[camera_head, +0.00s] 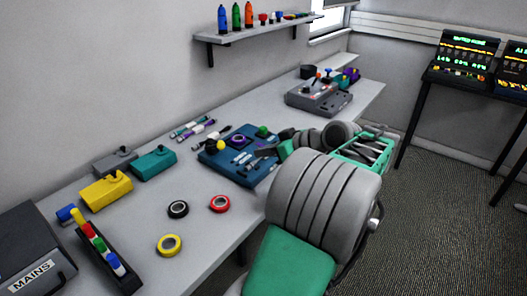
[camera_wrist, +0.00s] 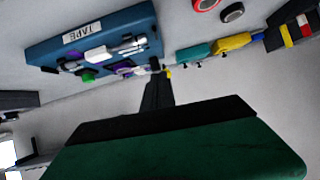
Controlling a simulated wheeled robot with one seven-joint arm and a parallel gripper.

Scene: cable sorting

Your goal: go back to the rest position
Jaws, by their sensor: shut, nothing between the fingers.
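My gripper (camera_head: 262,155) shows in the camera_head view at the right side of a blue tray, reaching over it from the right. In the wrist view the dark fingers of my gripper (camera_wrist: 158,78) are together, with nothing seen between them. The blue tray (camera_wrist: 45,52), labelled TAPE, lies beyond the fingers; it also shows in the camera_head view (camera_head: 228,172). White and dark connectors, a purple ring and a green piece lie on it. My arm hides part of the bench behind it.
Black (camera_head: 178,208), red (camera_head: 220,203) and yellow (camera_head: 169,244) tape rolls lie on the bench (camera_head: 130,225). Yellow (camera_head: 106,189) and teal (camera_head: 153,164) boxes stand at the left. A shelf (camera_head: 260,33) hangs above.

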